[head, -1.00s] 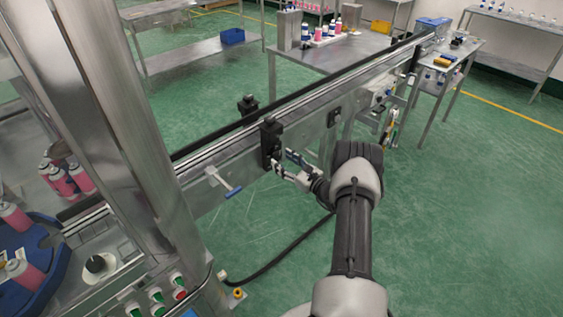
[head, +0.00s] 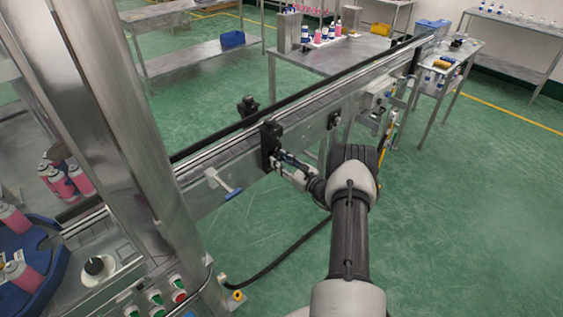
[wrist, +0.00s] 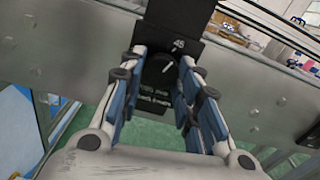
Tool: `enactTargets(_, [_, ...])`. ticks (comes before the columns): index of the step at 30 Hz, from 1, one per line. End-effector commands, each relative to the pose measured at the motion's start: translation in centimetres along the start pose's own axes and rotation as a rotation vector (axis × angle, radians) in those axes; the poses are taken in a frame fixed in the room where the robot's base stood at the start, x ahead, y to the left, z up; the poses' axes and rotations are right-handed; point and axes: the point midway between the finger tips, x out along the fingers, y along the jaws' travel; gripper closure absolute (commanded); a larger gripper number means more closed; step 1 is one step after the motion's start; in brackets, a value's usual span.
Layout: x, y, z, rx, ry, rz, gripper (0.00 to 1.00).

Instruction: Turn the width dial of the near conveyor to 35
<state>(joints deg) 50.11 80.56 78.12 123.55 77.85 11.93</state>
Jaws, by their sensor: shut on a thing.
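The near conveyor (head: 225,172) runs diagonally from the lower left to the upper right in the head view. A black block (head: 268,138) on its side carries the width dial. In the wrist view the block (wrist: 172,20) is at the top, and the dark round dial (wrist: 158,72) with a white pointer line sits between my fingers. A small number above it looks like 45, but is hard to read. My gripper (wrist: 163,64), with blue finger pads, is shut on the dial from both sides. In the head view my gripper (head: 281,162) meets the block, and the dial is hidden.
A blue-handled lever (head: 222,184) sticks out from the conveyor's side, left of my gripper. A steel column (head: 110,120) and a panel with buttons and a knob (head: 97,266) stand at the left. A cable lies on the open green floor.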

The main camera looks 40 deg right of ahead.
Motion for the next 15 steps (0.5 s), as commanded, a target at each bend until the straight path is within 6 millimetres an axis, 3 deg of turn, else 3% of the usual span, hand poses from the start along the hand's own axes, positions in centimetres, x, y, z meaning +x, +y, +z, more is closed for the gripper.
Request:
enactTargets(5, [0.0,0.04,-0.01,0.0,0.0,0.001,0.93])
enactTargets(15, [0.02,0.01,-0.12,-0.058,0.0,0.001,0.93])
